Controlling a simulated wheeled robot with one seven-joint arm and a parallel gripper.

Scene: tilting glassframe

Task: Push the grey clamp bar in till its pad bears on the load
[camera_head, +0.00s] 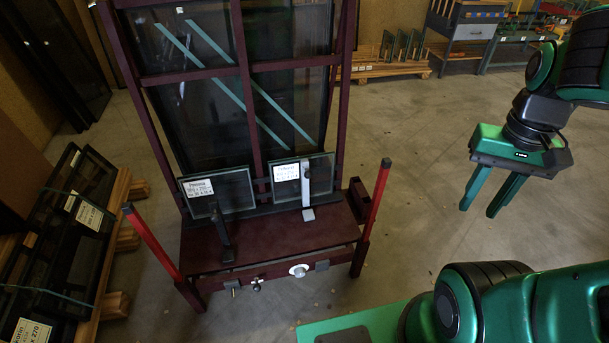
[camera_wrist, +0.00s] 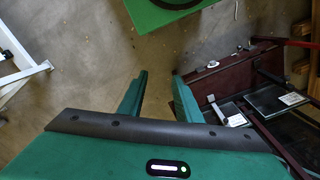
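The grey clamp bar (camera_head: 306,188) stands upright on the dark red rack's ledge (camera_head: 270,238), in front of the right small glass pane (camera_head: 322,170). It has a light grey foot. A black bar (camera_head: 222,236) stands to its left, in front of the left small pane (camera_head: 232,188). Whether the grey bar's pad touches the pane cannot be told. My gripper (camera_head: 478,211) is open and empty, well to the right of the rack. In the wrist view, my gripper (camera_wrist: 159,75) has a clear gap between its fingers, and the rack (camera_wrist: 250,72) lies to the right.
Red posts (camera_head: 153,243) (camera_head: 377,197) rise at the rack's front corners. Large panes (camera_head: 200,110) lean behind the small ones. A pallet of framed glass (camera_head: 75,230) lies at left. A green surface (camera_head: 375,322) is close at the front. Open floor separates my gripper from the rack.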

